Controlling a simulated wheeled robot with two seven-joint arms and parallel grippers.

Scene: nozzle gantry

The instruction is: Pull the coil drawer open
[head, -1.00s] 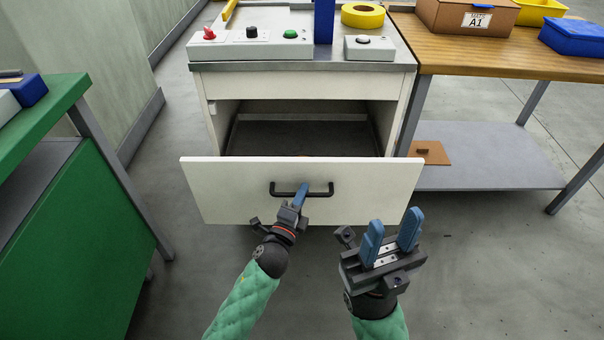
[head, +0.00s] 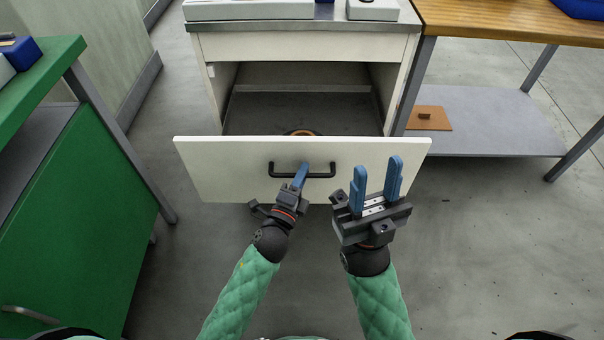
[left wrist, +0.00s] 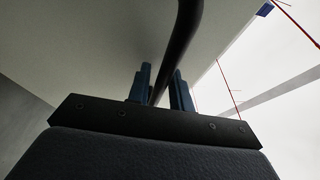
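The coil drawer (head: 230,178) is a wide white drawer front with a black bar handle (head: 323,175), pulled well out of the white cabinet. Behind its front an orange-brown round thing (head: 302,132), partly hidden, shows on the dark drawer floor. My left gripper (head: 300,175) is at the middle of the handle. In the left wrist view the black handle bar (left wrist: 184,45) runs between the two blue fingers of this gripper (left wrist: 160,88), which look closed around it. My right gripper (head: 375,185) is open and empty, fingers up, in front of the drawer's right half.
A green cabinet (head: 80,210) stands at the left. A wooden-topped table (head: 500,30) stands at the right, with a brown plate (head: 428,118) on its lower grey shelf. A control box (head: 250,9) sits on the cabinet top. Grey floor is clear on the right.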

